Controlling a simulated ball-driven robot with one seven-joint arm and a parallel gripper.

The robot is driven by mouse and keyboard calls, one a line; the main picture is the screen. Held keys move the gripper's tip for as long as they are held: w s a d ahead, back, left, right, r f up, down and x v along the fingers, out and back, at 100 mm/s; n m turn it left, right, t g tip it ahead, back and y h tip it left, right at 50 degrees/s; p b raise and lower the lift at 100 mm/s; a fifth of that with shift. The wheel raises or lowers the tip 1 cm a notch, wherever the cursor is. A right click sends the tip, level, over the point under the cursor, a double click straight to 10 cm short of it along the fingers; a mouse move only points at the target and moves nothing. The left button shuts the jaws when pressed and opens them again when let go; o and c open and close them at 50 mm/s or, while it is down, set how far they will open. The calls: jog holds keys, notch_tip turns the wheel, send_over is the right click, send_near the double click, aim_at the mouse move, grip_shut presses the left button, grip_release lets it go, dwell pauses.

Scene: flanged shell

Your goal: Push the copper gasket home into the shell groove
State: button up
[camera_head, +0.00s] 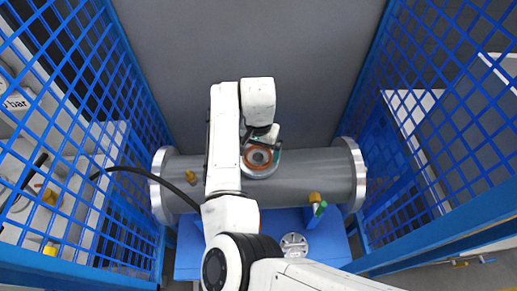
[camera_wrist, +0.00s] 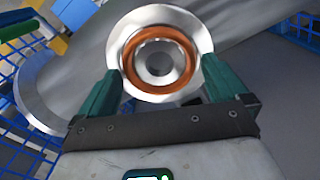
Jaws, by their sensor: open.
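The shell (camera_head: 310,172) is a grey horizontal cylinder with a bright flange at each end. A round metal port (camera_head: 259,170) sits on its top near the middle, and it also shows in the wrist view (camera_wrist: 204,35). The copper gasket (camera_head: 259,157) is an orange-brown ring lying on the port, around its central opening; it fills the middle of the wrist view (camera_wrist: 187,46). I cannot tell how deep it sits in the groove. My gripper (camera_wrist: 160,78) has green fingers, open, one on each side of the port's near edge. In the head view my arm partly hides the port.
Blue mesh fences (camera_head: 85,110) stand left and right. A blue bench (camera_head: 330,240) below the shell carries a metal disc (camera_head: 293,245) and a green and yellow item (camera_head: 316,210). A brass fitting (camera_head: 191,177) stands on the shell's left. A black hose (camera_head: 135,168) crosses the left flange.

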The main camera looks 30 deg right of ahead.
notch_tip(320, 180, up, 11)
jog(key=b, duration=0.1)
jog(key=shift+f, duration=0.15)
dwell(0.6)
